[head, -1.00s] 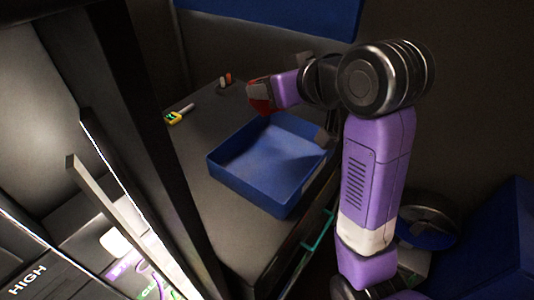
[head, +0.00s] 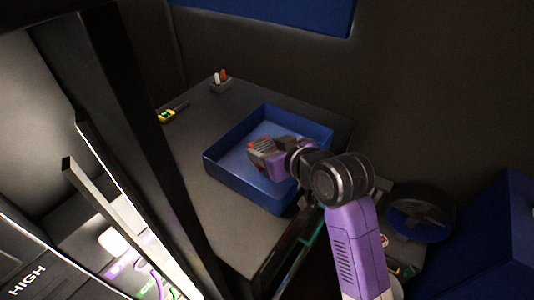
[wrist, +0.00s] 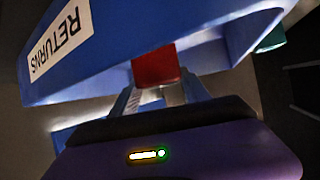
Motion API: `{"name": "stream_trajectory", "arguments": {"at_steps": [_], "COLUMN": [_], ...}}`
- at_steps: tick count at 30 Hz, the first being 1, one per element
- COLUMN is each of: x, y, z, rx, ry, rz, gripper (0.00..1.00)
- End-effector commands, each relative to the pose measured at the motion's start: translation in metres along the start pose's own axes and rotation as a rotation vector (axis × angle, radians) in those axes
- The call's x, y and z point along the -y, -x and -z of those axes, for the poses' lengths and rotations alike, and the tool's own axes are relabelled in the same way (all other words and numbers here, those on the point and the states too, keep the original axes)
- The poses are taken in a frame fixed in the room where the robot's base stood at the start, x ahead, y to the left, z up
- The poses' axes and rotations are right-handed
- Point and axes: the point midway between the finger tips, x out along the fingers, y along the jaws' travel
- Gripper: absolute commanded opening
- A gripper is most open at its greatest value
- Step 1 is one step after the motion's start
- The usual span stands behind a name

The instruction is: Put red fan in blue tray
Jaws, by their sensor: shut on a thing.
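The blue tray (head: 232,187) sits on the dark counter. It fills much of the wrist view, with a white RETURNS label on its wall (wrist: 105,88). My gripper (head: 260,150) is over the tray's inside in the head view. It is shut on the red fan (wrist: 155,66), which shows as a red block between the fingers in the wrist view. In the head view only a little red of the fan (head: 254,144) shows at the jaws; the rest is hidden. I cannot tell whether the fan touches the tray floor.
A small holder with a white and an orange item (head: 221,82) stands at the counter's back. A yellow-green tool (head: 168,116) lies left of the tray. A dark frame post (head: 140,140) stands at left. A round dark and blue object (head: 422,212) is at right.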

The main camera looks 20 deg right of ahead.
Motion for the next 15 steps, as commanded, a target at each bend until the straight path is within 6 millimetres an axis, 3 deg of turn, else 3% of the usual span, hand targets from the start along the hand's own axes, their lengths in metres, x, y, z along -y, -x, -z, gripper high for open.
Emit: {"name": "stream_trajectory", "arguments": {"at_steps": [5, 15], "x": [0.000, 0.000], "y": [-0.009, -0.010], "z": [-0.017, -0.019], "rx": [0.000, -0.001], "ry": [0.000, 0.000], "rz": [0.000, 0.000], "gripper": [0.11, 0.11]}}
